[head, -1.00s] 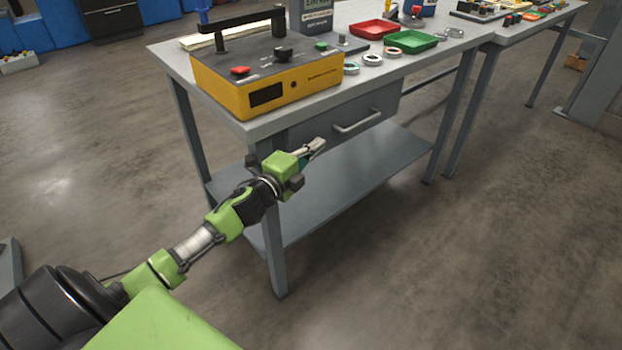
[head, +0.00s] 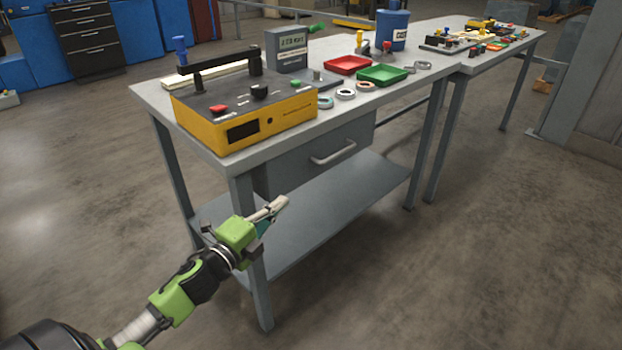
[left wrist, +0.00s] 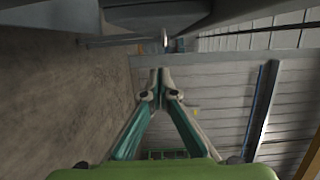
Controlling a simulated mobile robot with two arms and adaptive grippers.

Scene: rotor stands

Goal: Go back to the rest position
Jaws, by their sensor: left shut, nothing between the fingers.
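My left gripper (head: 277,208) reaches in from the lower left in the head view. It is in front of the workbench (head: 225,158), below the tabletop and near the front leg. In the left wrist view its fingers (left wrist: 159,78) meet at the tips with nothing between them. My right gripper is not in view.
A yellow control box (head: 245,118) with a black handle stands on the bench. Behind it are a grey display unit (head: 287,50), a red tray (head: 348,65), a green tray (head: 382,75) and a blue container (head: 393,30). The drawer (head: 318,152) is shut. Open floor lies at right.

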